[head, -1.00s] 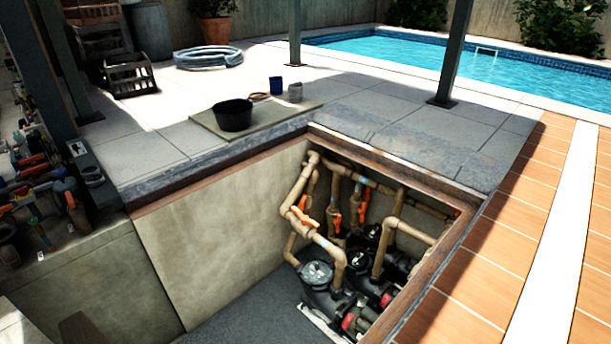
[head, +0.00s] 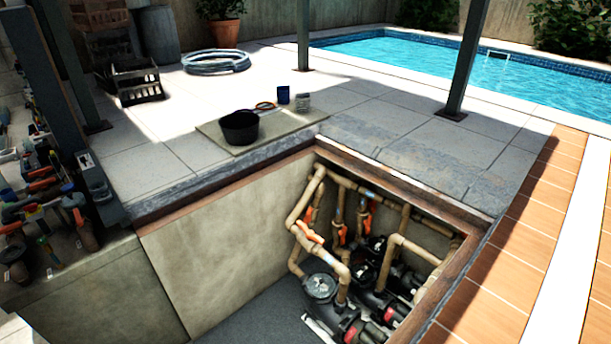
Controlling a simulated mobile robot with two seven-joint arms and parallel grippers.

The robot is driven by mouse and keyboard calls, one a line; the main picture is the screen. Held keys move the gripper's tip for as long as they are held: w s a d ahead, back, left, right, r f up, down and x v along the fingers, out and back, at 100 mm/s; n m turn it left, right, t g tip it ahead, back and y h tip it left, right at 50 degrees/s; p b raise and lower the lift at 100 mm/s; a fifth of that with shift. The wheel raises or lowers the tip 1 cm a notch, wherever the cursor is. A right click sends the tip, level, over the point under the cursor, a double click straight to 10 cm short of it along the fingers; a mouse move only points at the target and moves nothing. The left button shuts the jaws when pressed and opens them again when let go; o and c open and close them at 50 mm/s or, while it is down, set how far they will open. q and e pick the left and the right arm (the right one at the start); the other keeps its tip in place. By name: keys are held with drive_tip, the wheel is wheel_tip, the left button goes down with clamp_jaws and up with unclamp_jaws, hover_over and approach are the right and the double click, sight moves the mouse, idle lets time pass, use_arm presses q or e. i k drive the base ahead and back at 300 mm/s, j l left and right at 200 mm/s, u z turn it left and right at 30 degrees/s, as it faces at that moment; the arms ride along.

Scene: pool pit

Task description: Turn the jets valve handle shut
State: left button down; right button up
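Several orange valve handles sit on tan pipes (head: 303,206) inside the sunken pit. One orange handle (head: 309,232) is on the nearest, slanting pipe run at the left. Another orange handle (head: 342,234) is on an upright pipe to its right, and a third (head: 365,224) is on the upright pipe beyond. I cannot read any label that tells which one is the jets valve, nor tell how far each is turned. Neither of my grippers shows in the head view.
Dark pumps (head: 321,287) stand on the pit floor below the pipes. A wooden rim (head: 215,201) edges the pit. A black bucket (head: 239,128) is on a mat behind it. A tool-laden bench is at left, a post (head: 466,60) and the pool (head: 420,58) behind. The grey pit floor (head: 245,328) in front is clear.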

sight(309, 234)
drive_tip(key=i+l+u, duration=0.15)
drive_tip(key=i, duration=0.45)
drive_tip(key=i+l+u, duration=0.15)
drive_tip(key=i, duration=0.45)
drive_tip(key=i+l+u, duration=0.15)
drive_tip(key=i+l, duration=0.15)
drive_tip(key=i, duration=0.3)
drive_tip(key=i+l+u, duration=0.15)
drive_tip(key=i+l, duration=0.2)
drive_tip(key=i, duration=0.25)
drive_tip(key=i+l+u, duration=0.2)
drive_tip(key=i+l, duration=0.2)
drive_tip(key=i, duration=0.15)
